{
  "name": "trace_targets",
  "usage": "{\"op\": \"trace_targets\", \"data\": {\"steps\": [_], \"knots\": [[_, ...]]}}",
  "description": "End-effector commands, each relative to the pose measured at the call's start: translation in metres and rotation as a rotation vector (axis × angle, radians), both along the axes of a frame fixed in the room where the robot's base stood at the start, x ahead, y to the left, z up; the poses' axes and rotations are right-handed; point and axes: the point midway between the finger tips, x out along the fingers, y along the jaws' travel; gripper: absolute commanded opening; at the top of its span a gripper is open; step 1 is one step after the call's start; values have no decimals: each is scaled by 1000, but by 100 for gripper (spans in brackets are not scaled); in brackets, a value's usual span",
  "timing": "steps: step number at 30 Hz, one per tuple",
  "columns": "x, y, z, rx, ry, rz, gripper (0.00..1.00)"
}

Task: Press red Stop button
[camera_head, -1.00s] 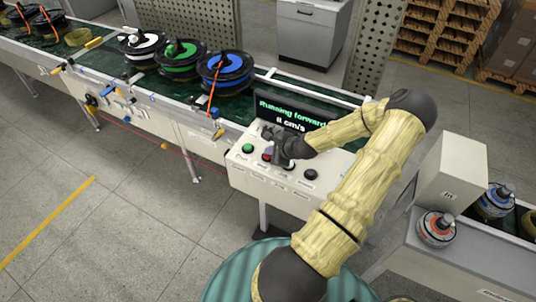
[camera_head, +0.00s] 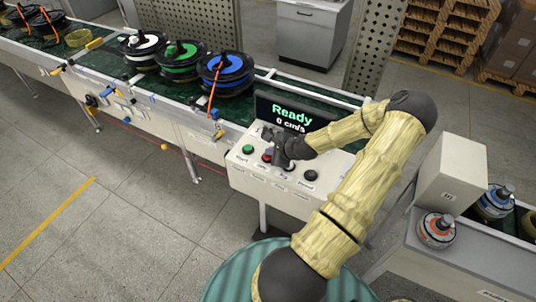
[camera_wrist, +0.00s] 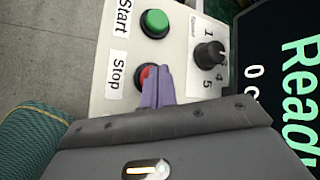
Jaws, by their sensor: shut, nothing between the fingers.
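The red Stop button (camera_wrist: 146,75) is on the white control panel (camera_head: 235,172), beside the "Stop" label. My gripper (camera_wrist: 160,80) is shut and empty, with its fingertips at the red button and partly covering it. In the head view the red button (camera_head: 266,157) shows just left of my gripper (camera_head: 275,163). Whether the fingertips touch the button cannot be told for certain. The display (camera_head: 290,113) reads "Ready" and "0 cm/s".
The green Start button (camera_wrist: 154,23) and a black Speed knob (camera_wrist: 208,55) are close to my gripper. A black button (camera_head: 311,175) is at the panel's right. The conveyor (camera_head: 107,57) behind carries cable reels, including a blue one (camera_head: 225,67).

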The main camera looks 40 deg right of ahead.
Motion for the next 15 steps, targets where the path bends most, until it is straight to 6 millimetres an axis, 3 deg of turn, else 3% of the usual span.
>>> {"op": "trace_targets", "data": {"steps": [6, 15], "knots": [[0, 0, 13, 0, 0, 0, 0], [1, 2, 14, 0, 0, 2, 0]]}}
